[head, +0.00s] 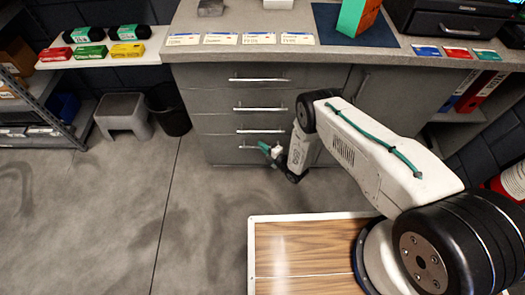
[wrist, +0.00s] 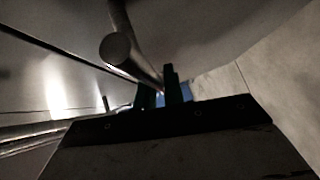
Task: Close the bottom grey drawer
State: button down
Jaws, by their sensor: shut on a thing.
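The bottom grey drawer (head: 225,157) is the lowest of the stacked drawers in the grey cabinet. Its front looks about in line with the drawers above; I cannot tell from here whether it stands slightly out. Its bar handle (head: 250,147) runs level across the front. My gripper (head: 268,149) is low at the right end of this handle. In the wrist view, the metal bar handle (wrist: 117,50) shows its round end and runs down to my gripper's dark fingers (wrist: 160,96), which are shut on it. The exact contact is dark and partly hidden.
The other grey drawers (head: 215,97) above look shut. A worktop (head: 250,52) lies over them. A grey stool (head: 122,113) and black bin (head: 168,108) stand to the left. The floor (head: 120,215) before the drawers is clear. A wood-topped platform (head: 300,250) is near my base.

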jog(key=c, duration=1.5)
grip_release()
jog(key=shift+w, duration=0.35)
jog(key=shift+s, duration=0.15)
jog(key=v, duration=0.7)
jog(key=shift+s+d, duration=0.25)
